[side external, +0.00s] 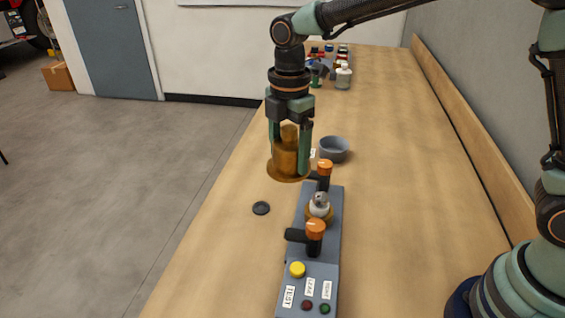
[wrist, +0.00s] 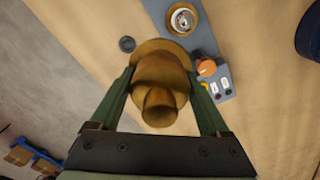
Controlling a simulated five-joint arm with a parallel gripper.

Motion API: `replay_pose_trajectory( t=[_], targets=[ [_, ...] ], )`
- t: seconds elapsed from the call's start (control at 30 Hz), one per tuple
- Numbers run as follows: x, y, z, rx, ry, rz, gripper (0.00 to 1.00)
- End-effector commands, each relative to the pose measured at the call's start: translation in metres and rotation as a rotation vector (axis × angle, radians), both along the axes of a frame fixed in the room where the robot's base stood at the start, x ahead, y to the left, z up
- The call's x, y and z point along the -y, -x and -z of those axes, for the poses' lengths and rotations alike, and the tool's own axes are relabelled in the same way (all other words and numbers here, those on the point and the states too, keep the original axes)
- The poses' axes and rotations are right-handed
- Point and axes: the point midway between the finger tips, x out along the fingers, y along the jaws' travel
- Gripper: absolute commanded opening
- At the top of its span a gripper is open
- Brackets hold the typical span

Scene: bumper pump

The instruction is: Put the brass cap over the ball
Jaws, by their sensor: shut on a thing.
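My gripper (side external: 290,165) is shut on the brass cap (side external: 285,150), its green fingers on either side of it. The cap is a brass cylinder with a wide flange at its lower end, held upright above the bench. In the wrist view the cap (wrist: 160,85) fills the space between the fingers. The ball (side external: 320,199) is small and grey and sits in a brass seat (side external: 318,213) on the grey fixture (side external: 329,240). It also shows in the wrist view (wrist: 183,18), beyond the cap. The cap is apart from the ball, up and to its left in the side view.
Two orange-topped black clamps (side external: 315,232) (side external: 324,168) flank the ball. A yellow button (side external: 297,269) and labels are at the fixture's near end. A black disc (side external: 261,208) lies left of the fixture; a grey bowl (side external: 334,150) stands behind. Bottles (side external: 343,76) are far back. The bench's right side is clear.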

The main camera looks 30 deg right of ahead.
Motion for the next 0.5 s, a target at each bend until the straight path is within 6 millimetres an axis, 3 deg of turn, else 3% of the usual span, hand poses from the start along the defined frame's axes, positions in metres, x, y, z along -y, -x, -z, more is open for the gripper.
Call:
replay_pose_trajectory(
  t=[0.03,0.2,0.5],
  targets=[
    [0.015,0.005,0.004,0.001,0.000,0.005,0.00],
    [0.048,0.020,0.017,0.002,0.000,0.003,0.00],
    [0.065,0.030,0.029,0.002,0.000,-0.001,0.00]
  ],
)
